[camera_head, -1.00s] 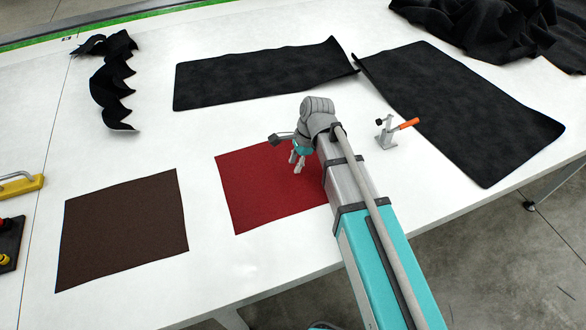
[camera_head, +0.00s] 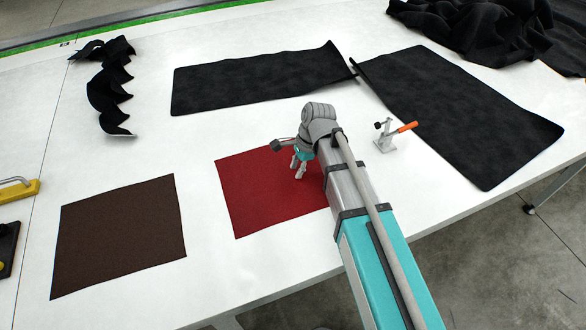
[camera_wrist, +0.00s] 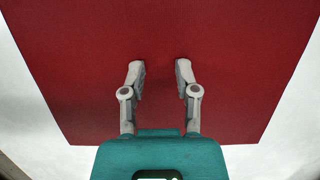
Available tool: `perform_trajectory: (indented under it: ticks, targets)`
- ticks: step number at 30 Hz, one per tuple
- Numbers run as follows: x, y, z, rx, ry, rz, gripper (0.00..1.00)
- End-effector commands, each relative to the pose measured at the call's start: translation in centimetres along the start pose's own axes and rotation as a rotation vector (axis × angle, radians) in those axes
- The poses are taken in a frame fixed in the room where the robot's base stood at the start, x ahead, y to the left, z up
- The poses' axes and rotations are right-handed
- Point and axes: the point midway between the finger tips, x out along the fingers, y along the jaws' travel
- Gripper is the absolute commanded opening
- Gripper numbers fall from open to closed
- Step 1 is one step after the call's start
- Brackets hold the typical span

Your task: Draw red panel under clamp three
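The red panel (camera_head: 258,195) lies flat on the white table, partly hidden by my arm at its right side. It fills most of the wrist view (camera_wrist: 160,30). My gripper (camera_head: 298,176) is over the panel's upper right part, pointing down. In the wrist view my gripper (camera_wrist: 160,72) has its two fingers apart with only red cloth visible between them. I cannot tell whether the fingertips touch the cloth. A toggle clamp (camera_head: 387,140) with an orange handle stands on the table to the right of my arm; no number shows on it.
A brown panel (camera_head: 120,235) lies left of the red one. Two black pieces (camera_head: 260,78) (camera_head: 460,115) lie behind and to the right. A black scrap (camera_head: 108,90) lies at upper left and dark cloth is heaped (camera_head: 480,30) at upper right. Bare table (camera_head: 210,130) surrounds the red panel.

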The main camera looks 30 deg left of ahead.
Motion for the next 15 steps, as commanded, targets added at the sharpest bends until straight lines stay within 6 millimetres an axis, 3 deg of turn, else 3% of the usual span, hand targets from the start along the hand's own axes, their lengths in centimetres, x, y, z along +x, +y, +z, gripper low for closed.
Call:
perform_trajectory:
  ticks: [15]
  targets:
    - [-0.8, 0.0, -2.5, 0.001, 0.000, 0.000, 0.40]
